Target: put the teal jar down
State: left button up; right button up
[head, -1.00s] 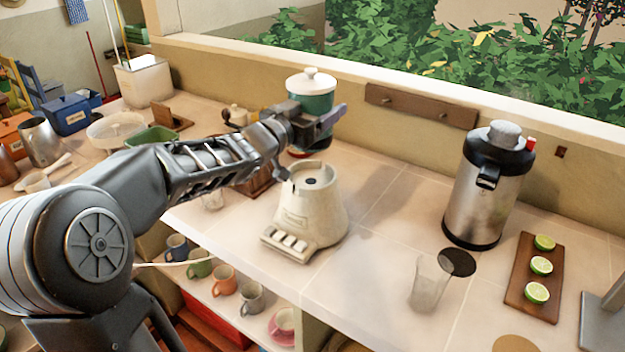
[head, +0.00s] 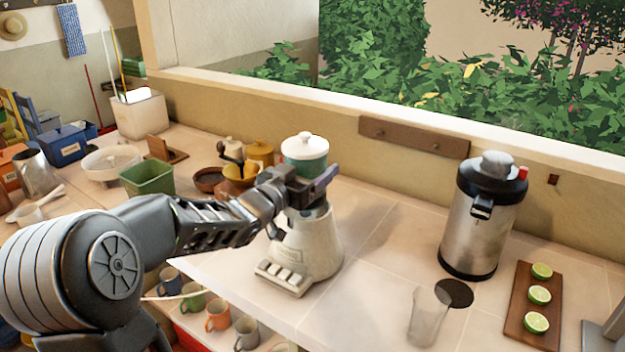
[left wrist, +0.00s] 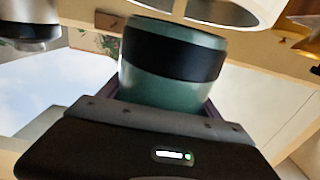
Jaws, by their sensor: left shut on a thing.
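The teal jar (head: 306,172) has a white lid with a knob. My left gripper (head: 312,187) is shut on it, and the jar is upright. In the head view the jar is directly over the white blender base (head: 308,245); the gripper hides the gap, so I cannot tell whether they touch. In the left wrist view the teal jar (left wrist: 170,75), with a dark band around it, sits between the fingers. My right gripper is not in view.
A steel airpot (head: 484,215) stands to the right on the tiled counter. A clear glass (head: 428,315) and a board with limes (head: 533,305) are near it. Yellow pots (head: 259,153) and a green bin (head: 147,176) stand left. Counter between blender base and airpot is clear.

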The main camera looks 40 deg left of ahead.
pick_arm(q)
notch_tip(320, 180, down, 3)
dwell(0.3)
jog(key=shift+f+b, duration=0.25)
jog(key=shift+b, duration=0.05)
jog(key=o, duration=1.9)
jog(key=shift+r+p, duration=0.1)
jog(key=shift+p, duration=0.3)
jog(key=s+b, duration=0.2)
jog(key=s, duration=0.4)
jog(key=shift+s+r, duration=0.1)
jog(key=shift+s, duration=0.8)
